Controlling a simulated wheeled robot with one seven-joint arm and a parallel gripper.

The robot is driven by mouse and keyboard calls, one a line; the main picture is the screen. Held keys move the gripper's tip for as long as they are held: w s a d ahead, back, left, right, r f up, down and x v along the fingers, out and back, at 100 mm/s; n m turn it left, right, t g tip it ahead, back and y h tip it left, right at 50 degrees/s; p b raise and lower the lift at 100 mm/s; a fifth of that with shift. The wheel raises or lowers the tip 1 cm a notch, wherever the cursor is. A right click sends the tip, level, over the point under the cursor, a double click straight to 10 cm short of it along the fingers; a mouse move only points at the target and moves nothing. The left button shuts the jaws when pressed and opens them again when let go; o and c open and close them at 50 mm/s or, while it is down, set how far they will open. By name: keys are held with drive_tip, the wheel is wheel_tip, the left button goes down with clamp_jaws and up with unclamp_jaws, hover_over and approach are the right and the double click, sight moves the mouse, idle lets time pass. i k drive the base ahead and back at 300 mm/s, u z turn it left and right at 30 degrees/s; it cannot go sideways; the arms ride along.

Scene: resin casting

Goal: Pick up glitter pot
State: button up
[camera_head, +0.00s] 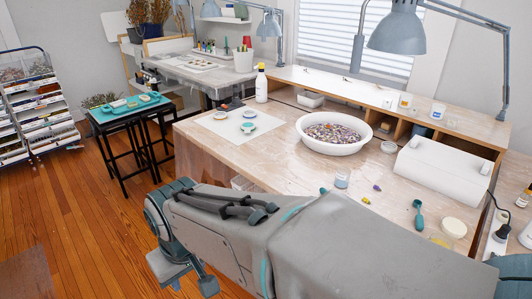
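Which piece is the glitter pot is not certain. A small clear jar with pale blue contents (341,180) stands upright near the front edge of the wooden workbench (280,160), just beyond my grey arm. Another small lidded jar (388,147) stands right of the white bowl. A cream round pot or lid (454,228) and a small yellow-filled container (440,240) sit at the bench's right front, the yellow one partly covered by my arm. My arm crosses the lower picture, touching none of these visibly. I cannot make out gripper fingers.
A wide white bowl of mixed pieces (333,133) stands mid-bench, with a white machine (444,168) to its right. A teal spoon (418,214) lies near the front. A white sheet (220,127) holds small round dishes. A lamp (398,30) overhangs the bench.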

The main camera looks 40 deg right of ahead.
sight(342, 177)
drive_tip(key=z, duration=0.45)
drive_tip(key=i, duration=0.95)
drive_tip(key=z, duration=1.45)
drive_tip(key=i, duration=0.55)
drive_tip(key=z, duration=0.5)
